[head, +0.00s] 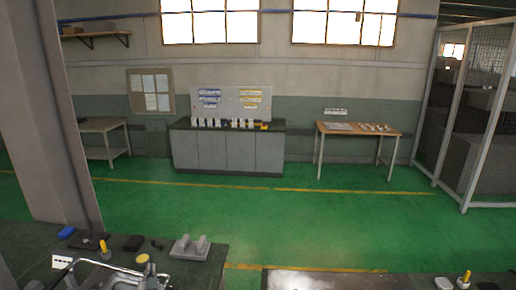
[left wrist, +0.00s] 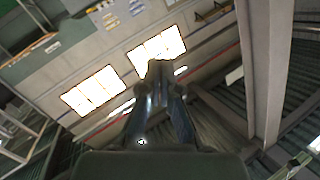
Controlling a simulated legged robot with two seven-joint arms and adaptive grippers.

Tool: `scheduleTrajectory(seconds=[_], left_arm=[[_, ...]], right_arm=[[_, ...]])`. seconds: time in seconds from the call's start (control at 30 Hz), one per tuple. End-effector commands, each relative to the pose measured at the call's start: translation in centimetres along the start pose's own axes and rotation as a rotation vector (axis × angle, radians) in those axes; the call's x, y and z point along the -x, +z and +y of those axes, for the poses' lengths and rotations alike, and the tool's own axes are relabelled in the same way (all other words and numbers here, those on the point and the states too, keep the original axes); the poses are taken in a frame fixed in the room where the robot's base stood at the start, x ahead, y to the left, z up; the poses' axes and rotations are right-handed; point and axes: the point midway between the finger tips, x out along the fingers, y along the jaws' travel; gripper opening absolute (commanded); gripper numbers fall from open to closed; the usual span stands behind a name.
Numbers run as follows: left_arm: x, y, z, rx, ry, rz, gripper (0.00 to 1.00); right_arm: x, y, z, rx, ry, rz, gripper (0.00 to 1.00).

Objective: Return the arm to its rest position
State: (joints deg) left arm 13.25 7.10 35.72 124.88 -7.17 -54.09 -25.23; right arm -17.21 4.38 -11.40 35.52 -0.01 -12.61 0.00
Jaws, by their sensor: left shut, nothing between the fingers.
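My left gripper (left wrist: 158,72) shows in the left wrist view, with its dark fingers brought together at the tips and nothing between them. Behind it are the wall, the bright windows (left wrist: 92,90) and the ceiling, seen at a steep tilt. In the head view, shiny metal parts (head: 115,272) show at the bottom left edge, over the near workbench; I cannot tell clearly which of them belong to my left arm. My right gripper is in neither view.
The near workbench (head: 208,262) holds a grey block (head: 190,247), a yellow-topped piece (head: 104,249) and a blue item (head: 67,232). A pillar (head: 55,120) rises at the left. A grey cabinet (head: 228,152) and wooden table (head: 358,128) stand far off across open green floor.

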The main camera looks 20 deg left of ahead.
Motion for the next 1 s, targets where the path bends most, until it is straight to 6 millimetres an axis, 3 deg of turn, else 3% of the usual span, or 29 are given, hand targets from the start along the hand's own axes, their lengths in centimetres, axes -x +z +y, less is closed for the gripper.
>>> scheduleTrajectory(seconds=[0.03, 0.2, 0.3, 0.5, 0.7, 1.0], left_arm=[[1.1, 1.2, 2.8, -0.020, 0.065, -0.030, 0.00], [5.7, 5.2, 11.0, -0.062, 0.267, -0.145, 0.00], [9.1, 8.0, 15.0, -0.085, 0.379, -0.225, 0.00], [16.7, 14.3, 21.1, -0.121, 0.585, -0.408, 0.00], [25.8, 19.9, 24.6, -0.154, 0.763, -0.607, 0.00], [37.6, 24.5, 26.1, -0.196, 0.936, -0.847, 0.00]], right_arm=[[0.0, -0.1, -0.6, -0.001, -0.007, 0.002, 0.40], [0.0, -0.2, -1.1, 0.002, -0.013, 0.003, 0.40], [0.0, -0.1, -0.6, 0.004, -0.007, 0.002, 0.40], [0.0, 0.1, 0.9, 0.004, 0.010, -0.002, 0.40], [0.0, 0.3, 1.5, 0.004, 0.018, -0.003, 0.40], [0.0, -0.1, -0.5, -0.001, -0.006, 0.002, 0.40]])
